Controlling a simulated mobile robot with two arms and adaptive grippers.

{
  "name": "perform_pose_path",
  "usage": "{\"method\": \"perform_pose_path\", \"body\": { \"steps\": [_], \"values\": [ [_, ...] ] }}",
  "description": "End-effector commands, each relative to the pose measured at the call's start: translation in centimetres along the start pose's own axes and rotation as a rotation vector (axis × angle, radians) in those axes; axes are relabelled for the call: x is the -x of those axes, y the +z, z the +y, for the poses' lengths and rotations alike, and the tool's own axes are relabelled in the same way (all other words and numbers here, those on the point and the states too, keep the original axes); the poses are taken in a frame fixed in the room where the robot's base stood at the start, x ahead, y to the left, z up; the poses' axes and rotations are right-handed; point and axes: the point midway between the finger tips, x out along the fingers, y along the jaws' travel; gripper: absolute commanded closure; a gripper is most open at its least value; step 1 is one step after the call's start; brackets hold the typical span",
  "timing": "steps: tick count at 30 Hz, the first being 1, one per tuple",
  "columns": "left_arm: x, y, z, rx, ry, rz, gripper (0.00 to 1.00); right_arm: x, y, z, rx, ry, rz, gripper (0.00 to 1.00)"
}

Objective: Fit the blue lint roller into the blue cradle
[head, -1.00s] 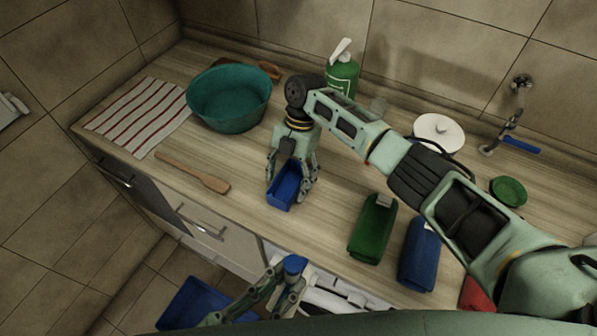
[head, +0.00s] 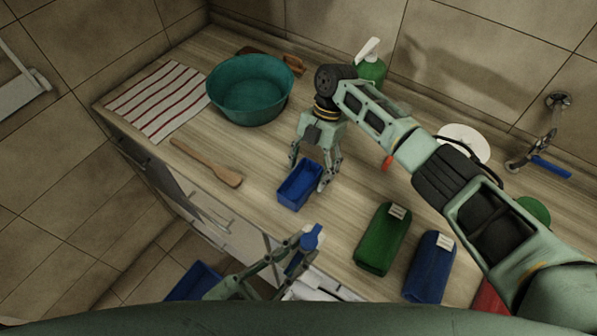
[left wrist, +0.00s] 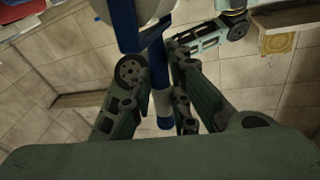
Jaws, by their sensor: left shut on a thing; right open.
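The blue lint roller (head: 312,238) is in my left gripper (head: 297,252), by the front edge of the counter. In the left wrist view its blue handle (left wrist: 164,104) runs between the shut fingers (left wrist: 172,92), with a pale roll (left wrist: 150,9) at the top edge. The blue cradle (head: 285,197), a small open-topped trough, sits on the counter. My right gripper (head: 310,170) is open just behind it, its fingers spread near its back end and right side. I cannot tell whether they touch it.
Green (head: 383,238) and blue (head: 430,266) tagged items and a red one (head: 488,298) lie to the right. A wooden spatula (head: 206,163), teal basin (head: 250,92) and striped cloth (head: 160,102) are to the left. A blue bin (head: 192,282) is below the counter.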

Motion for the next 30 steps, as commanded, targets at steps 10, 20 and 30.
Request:
{"method": "perform_pose_path", "body": {
  "steps": [10, 20, 30],
  "values": [
    [-5.8, 2.5, -6.5, -0.075, -0.005, 0.067, 1.0, 0.0, 0.0, 0.0, 0.0, 0.0, 0.0, 0.3],
    [-11.6, 4.6, -13.0, -0.074, -0.005, 0.065, 1.0, 0.0, 0.0, 0.0, 0.0, 0.0, 0.0, 0.3],
    [-11.6, 9.2, -12.8, -0.068, -0.005, 0.062, 1.0, 0.0, 0.0, 0.0, 0.0, 0.0, 0.0, 0.3]
  ]
}}
